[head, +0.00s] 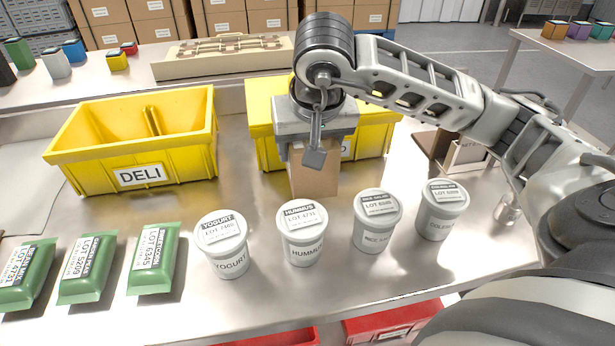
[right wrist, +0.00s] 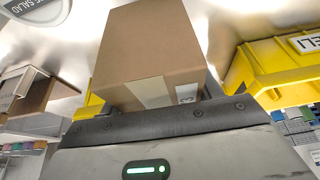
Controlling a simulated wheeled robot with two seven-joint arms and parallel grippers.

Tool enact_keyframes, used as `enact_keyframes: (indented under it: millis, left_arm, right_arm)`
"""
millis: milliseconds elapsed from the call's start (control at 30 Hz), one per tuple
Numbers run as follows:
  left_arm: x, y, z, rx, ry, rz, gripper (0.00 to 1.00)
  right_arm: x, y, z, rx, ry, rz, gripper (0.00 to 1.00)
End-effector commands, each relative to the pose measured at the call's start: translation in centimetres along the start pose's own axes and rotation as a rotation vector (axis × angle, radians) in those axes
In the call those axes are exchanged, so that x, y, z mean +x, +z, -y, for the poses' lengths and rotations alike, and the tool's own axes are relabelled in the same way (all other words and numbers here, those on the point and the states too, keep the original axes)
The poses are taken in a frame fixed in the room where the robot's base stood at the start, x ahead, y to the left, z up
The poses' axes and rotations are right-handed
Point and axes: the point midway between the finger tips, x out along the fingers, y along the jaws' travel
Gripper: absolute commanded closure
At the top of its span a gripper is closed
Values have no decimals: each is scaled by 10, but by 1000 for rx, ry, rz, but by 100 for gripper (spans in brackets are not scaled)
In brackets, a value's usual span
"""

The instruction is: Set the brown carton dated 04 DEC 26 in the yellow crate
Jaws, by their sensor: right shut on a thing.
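My right gripper (head: 314,150) is shut on a brown carton (head: 314,179) and holds it upright in front of the second yellow crate. In the right wrist view the carton (right wrist: 150,45) stands out past the gripper's dark jaw edge (right wrist: 155,112); no date on it is readable. One yellow crate (head: 190,160) at left bears a DELI label. The second yellow crate (head: 262,128) is behind my right gripper, which hides most of its label and its inside. My left gripper is not in view.
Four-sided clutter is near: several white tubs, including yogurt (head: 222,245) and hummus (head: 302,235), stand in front. Green pouches (head: 88,268) lie at front left. A small brown box and a white-fronted holder (head: 466,156) stand right of the second crate.

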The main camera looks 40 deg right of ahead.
Motion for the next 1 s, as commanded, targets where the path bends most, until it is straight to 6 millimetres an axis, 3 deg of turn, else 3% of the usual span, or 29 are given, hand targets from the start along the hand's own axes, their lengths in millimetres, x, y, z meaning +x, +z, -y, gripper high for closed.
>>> enact_keyframes:
  millis: [500, 967, 1000]
  left_arm:
    - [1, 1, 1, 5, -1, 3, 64]
    - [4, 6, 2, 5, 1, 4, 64]
    - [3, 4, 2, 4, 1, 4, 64]
  right_arm:
    - [54, 23, 0, 2, 0, -1, 77]
    - [64, 26, 0, 2, -2, -5, 77]
    - [62, 26, 0, 1, -1, -2, 25]
